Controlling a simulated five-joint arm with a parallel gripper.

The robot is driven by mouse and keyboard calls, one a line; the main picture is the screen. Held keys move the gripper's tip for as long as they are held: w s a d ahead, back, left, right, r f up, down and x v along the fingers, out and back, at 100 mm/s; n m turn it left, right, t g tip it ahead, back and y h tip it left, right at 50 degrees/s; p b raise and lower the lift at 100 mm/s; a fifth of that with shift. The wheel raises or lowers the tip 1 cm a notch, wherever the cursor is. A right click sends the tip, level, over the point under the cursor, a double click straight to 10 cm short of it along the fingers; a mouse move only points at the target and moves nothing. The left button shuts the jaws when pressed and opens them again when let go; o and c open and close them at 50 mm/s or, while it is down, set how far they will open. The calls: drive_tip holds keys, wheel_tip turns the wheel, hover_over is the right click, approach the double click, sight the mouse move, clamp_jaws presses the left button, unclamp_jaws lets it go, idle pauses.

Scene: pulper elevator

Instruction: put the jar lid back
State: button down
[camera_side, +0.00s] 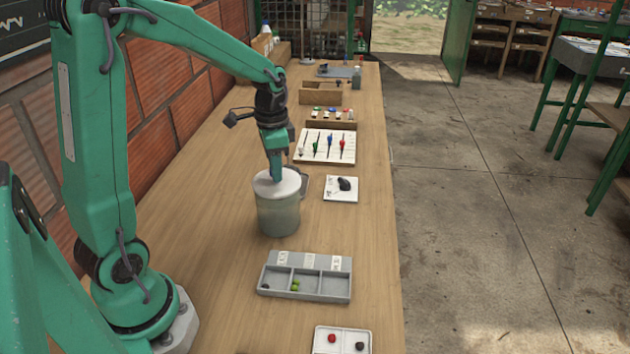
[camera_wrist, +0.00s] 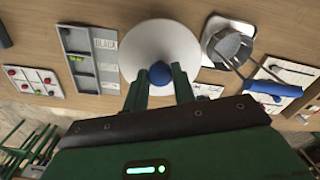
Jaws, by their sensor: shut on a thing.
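The jar (camera_side: 278,214) is a grey-green cylinder standing upright on the wooden bench. The round white lid (camera_side: 264,186) is on top of the jar in the side view; a small gap under it cannot be ruled out. In the wrist view the lid (camera_wrist: 184,52) hides the jar. A blue knob (camera_wrist: 160,74) sits at the lid's centre. My gripper (camera_side: 277,178) points down over the lid. In the wrist view its two fingers (camera_wrist: 160,84) are closed around the blue knob.
A grey three-compartment tray (camera_side: 333,286) holds green pieces and a dark one. A white tray (camera_side: 345,341) nearby has a red and a dark piece. A white card (camera_side: 351,196) with a black object lies right of the jar. Behind it is a white board (camera_side: 341,152) with coloured items.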

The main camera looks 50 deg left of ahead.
drive_tip(key=c, duration=1.1)
unclamp_jaws()
drive_tip(key=shift+f, duration=0.25)
drive_tip(key=shift+c, duration=0.2)
drive_tip(key=shift+r, duration=0.25)
wheel_tip(320, 180, up, 12)
drive_tip(key=shift+f, duration=0.15)
drive_tip(key=s+d+f+n+t, duration=0.1)
drive_tip(key=s+d+n+t, duration=0.3)
drive_tip(key=s+d, duration=0.6)
drive_tip(key=shift+s+d+f+t, duration=0.25)
drive_tip(key=shift+s+t, duration=0.55)
drive_tip(key=shift+s, duration=1.05)
